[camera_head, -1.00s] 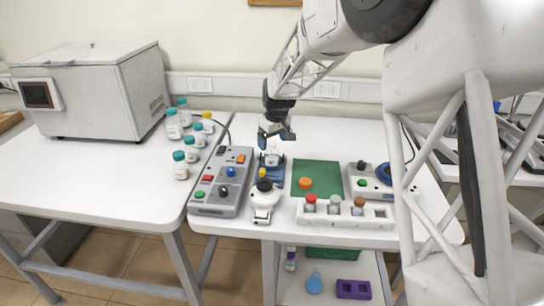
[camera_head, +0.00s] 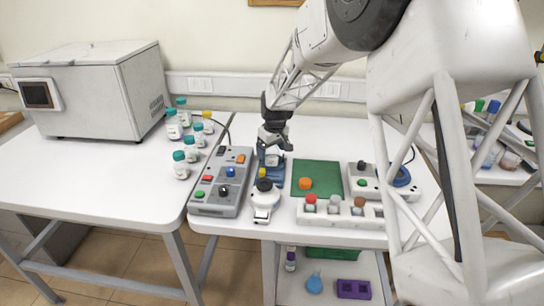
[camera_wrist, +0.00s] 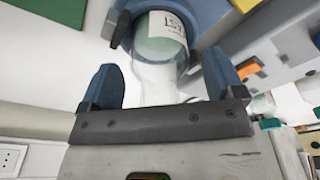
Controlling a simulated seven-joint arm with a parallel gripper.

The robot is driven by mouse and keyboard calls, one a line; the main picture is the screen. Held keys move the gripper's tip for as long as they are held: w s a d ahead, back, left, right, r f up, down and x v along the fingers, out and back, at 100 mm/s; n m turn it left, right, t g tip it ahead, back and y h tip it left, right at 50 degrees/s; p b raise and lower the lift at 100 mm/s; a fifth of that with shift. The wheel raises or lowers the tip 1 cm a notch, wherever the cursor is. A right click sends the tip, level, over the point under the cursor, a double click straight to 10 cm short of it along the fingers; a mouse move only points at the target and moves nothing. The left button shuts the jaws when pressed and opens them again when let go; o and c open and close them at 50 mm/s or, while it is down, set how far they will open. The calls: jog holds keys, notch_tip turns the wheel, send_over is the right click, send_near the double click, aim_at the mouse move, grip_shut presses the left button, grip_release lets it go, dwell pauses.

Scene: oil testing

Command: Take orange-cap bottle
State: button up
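A clear glass bottle (camera_wrist: 163,75) with a white label stands in a blue holder (camera_head: 274,173) on the right-hand table. In the wrist view its neck end points toward my gripper, and I see no cap on it. My gripper (camera_head: 274,145) is above this bottle; its two blue fingers stand apart, one on each side of the glass, with no clear contact (camera_wrist: 163,82). A loose orange cap (camera_head: 305,183) lies on the green mat (camera_head: 318,170). Another bottle with a yellow-orange cap (camera_head: 207,115) stands among teal-capped bottles on the left table.
A grey button box (camera_head: 220,185) is left of the holder, and a white device (camera_head: 264,200) is in front of it. A white rack (camera_head: 340,218) with capped vials is at the front right. A large white machine (camera_head: 95,90) stands on the left table.

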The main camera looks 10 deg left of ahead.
jog(key=c, duration=1)
jog(key=shift+r, duration=0.1)
jog(key=shift+c, duration=0.2)
jog(key=shift+r, duration=4.9)
